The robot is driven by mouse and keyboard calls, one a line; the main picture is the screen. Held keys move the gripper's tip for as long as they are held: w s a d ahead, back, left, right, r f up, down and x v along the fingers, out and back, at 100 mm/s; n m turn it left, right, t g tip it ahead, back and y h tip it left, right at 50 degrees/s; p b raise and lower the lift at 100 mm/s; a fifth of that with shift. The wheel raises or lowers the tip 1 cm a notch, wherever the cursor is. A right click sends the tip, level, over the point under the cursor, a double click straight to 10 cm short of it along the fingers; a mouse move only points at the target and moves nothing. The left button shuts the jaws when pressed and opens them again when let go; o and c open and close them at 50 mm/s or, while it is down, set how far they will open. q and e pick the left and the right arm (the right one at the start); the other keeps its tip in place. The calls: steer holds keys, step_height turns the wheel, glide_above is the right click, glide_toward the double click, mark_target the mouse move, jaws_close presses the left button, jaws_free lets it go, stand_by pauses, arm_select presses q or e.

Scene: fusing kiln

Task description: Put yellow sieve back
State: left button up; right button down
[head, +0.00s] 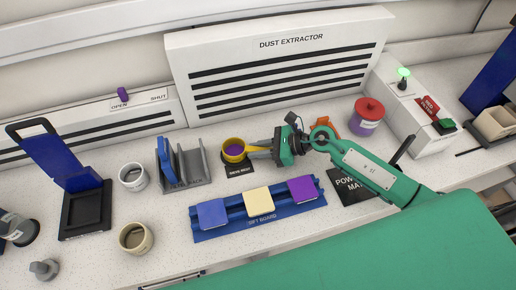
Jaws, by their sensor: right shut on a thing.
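The yellow sieve (234,157), round with purple inside its rim, is at the centre of the head view. It is over or on a small black rest (240,171) with white lettering; I cannot tell if it touches it. My right gripper (255,150) comes from the right and is shut on the sieve's right side, at its handle. The fingers hide most of the handle. My left gripper is not in view.
In front lies a blue board (258,220) with blue, cream and purple squares. A grey rack (205,172) stands left of the sieve. Two cups (136,238) stand further left. A red-lidded jar (366,118) is behind my right arm. The dust extractor (280,65) closes off the back.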

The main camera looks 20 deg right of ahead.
steer(key=c, duration=1.3)
jaws_free()
steer(key=shift+f, duration=0.1)
steer(key=shift+d+r, duration=0.1)
steer(key=shift+r, duration=0.1)
steer(key=b+v, duration=0.3)
steer(key=v, duration=0.7)
steer(key=shift+s+d, duration=0.15)
steer(key=shift+d, duration=0.15)
steer(key=shift+s+d+r+b, duration=0.2)
steer(key=shift+d+r+b, duration=0.15)
steer(key=shift+d, duration=0.15)
